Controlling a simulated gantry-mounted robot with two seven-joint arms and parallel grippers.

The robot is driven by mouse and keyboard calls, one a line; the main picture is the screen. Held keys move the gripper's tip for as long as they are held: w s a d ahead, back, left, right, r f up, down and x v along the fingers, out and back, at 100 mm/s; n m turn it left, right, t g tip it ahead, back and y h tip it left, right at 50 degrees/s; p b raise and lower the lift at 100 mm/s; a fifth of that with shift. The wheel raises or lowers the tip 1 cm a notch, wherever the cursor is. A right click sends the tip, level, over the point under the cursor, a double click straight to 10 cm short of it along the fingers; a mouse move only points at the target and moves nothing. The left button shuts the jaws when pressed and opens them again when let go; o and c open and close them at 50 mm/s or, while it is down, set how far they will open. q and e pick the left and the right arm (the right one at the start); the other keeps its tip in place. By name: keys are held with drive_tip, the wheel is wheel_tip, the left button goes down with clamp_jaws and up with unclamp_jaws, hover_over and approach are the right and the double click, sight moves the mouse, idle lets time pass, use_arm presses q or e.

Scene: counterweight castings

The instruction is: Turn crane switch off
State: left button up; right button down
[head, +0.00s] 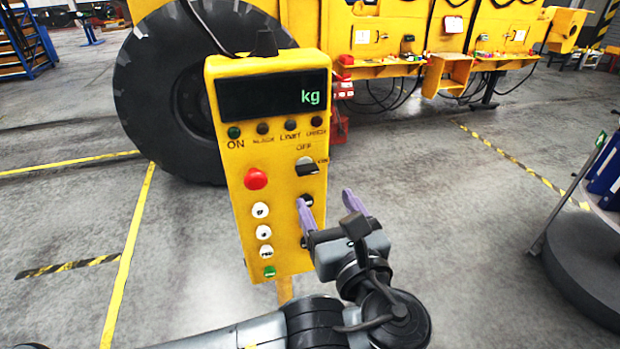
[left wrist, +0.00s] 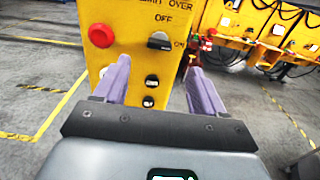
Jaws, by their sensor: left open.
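The crane switch (head: 307,169) is a black rotary knob on the yellow control box (head: 236,215), below the OFF label and left of the ON label. Its handle lies roughly sideways, toward ON. In the left wrist view the knob (left wrist: 160,41) shows ahead of the fingers, between them and slightly above. My left gripper (head: 330,201) is open and empty, with purple fingers below and right of the knob. One finger overlaps the lower black knobs in the head view. I cannot tell whether it touches the box. My right gripper is in neither view.
A red button (head: 255,179), several white buttons and a green button (head: 269,271) run down the box's left side. A kg display (head: 275,96) is on top. A large tyre (head: 160,90) and yellow machine stand behind. A round dark platform (head: 590,255) is at right.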

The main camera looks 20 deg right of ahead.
sight(307, 174)
use_arm(q)
drive_tip(key=w, duration=1)
drive_tip(key=shift+d+p, duration=0.3)
drive_tip(key=c, duration=1.1)
drive_tip(key=shift+o, duration=0.2)
drive_tip(key=shift+f+n+b, duration=0.2)
drive_tip(key=shift+n+b, duration=0.4)
drive_tip(key=shift+b, duration=0.5)
drive_tip(key=n+b, duration=0.8)
drive_tip(key=b, duration=0.2)
drive_tip(key=shift+a+f+n, duration=0.1)
drive_tip(key=shift+a+n, duration=0.05)
drive_tip(key=shift+n, duration=0.15)
drive_tip(key=n+b, duration=0.3)
drive_tip(key=n, duration=0.1)
drive_tip(key=shift+n+b, duration=1.3)
drive_tip(key=shift+n, duration=0.9)
